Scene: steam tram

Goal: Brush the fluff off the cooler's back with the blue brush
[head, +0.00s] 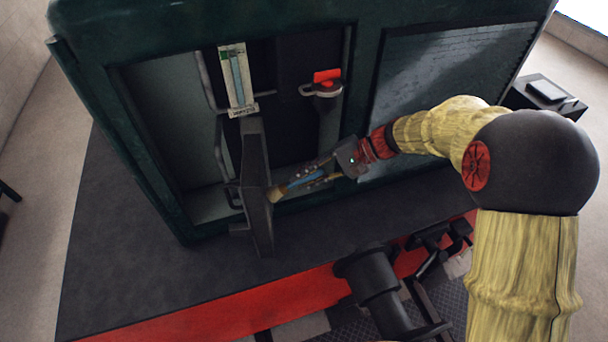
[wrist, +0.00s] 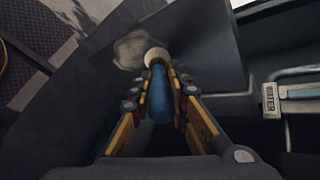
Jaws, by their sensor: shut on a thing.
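My gripper (head: 308,178) is shut on the blue brush (head: 301,182), gripping its blue handle. The handle also shows between the fingers in the wrist view (wrist: 159,98). The brush's pale bristle end points left, at the dark upright slab that looks like the cooler (head: 257,172). In the wrist view the fluff (wrist: 130,48) is a pale grey patch on the cooler's dark face (wrist: 95,95). The bristle tip (wrist: 156,56) is right beside the fluff; I cannot tell whether it touches. The fluff is hidden in the head view.
The cooler stands out from an open dark green cabinet (head: 90,85). Inside are a water gauge (head: 238,78) and a red-topped fitting (head: 326,82). A black ledge (head: 130,230) with a red edge lies below. Black pipework (head: 375,285) stands in front.

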